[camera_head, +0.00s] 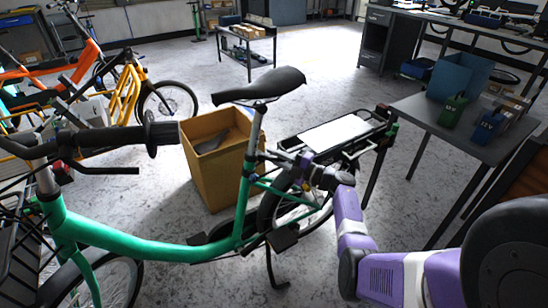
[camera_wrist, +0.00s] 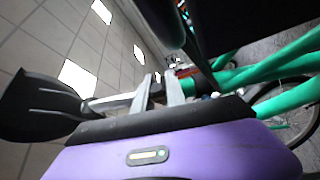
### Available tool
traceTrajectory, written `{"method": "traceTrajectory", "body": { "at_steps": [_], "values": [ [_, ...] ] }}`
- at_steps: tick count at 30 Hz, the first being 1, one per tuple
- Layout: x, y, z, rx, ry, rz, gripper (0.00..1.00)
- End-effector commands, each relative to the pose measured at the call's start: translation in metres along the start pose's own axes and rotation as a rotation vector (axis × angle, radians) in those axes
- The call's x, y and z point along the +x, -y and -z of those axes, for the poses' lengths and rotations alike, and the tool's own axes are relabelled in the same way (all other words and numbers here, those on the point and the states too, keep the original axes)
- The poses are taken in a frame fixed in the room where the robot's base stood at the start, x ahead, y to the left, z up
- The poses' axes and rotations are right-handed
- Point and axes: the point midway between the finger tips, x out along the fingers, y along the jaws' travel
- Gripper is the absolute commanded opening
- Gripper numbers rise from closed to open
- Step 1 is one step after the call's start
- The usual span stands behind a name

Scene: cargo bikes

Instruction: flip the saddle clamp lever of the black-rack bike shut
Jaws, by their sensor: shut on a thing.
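The green bike (camera_head: 150,246) with the black rack (camera_head: 372,137) stands across the head view. Its black saddle (camera_head: 262,86) sits on a silver seat post (camera_head: 254,130) that runs down into the green frame. My gripper (camera_head: 270,156) reaches in from the right, at the foot of the post, level with the saddle clamp. In the wrist view the two grey fingers of my gripper (camera_wrist: 163,88) stand close together beside the post and clamp, shut on what appears to be the clamp lever. The lever itself is mostly hidden by the fingers. The saddle (camera_wrist: 38,106) shows at the left there.
A cardboard box (camera_head: 213,172) stands on the floor behind the bike. A white panel (camera_head: 333,132) lies on the rack, close to my arm. Orange and yellow bikes stand at the back left.

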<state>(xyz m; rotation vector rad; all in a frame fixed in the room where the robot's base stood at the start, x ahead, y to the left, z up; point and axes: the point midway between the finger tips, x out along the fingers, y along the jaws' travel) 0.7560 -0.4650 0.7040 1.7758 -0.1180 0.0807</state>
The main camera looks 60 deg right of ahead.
Motion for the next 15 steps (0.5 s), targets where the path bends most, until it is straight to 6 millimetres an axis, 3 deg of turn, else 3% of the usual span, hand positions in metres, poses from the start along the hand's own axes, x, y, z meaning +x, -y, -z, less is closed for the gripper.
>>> {"method": "traceTrajectory", "body": {
  "at_steps": [2, 3, 6, 15],
  "values": [
    [0.0006, 0.0015, 0.0021, 0.001, -0.005, 0.002, 0.0],
    [0.0005, 0.0015, 0.0021, 0.001, -0.005, 0.002, 0.2],
    [0.0003, 0.0013, 0.0017, 0.001, -0.004, 0.002, 0.38],
    [-0.0008, 0.0005, 0.0005, 0.0, -0.001, 0.0, 0.38]
  ]
}}
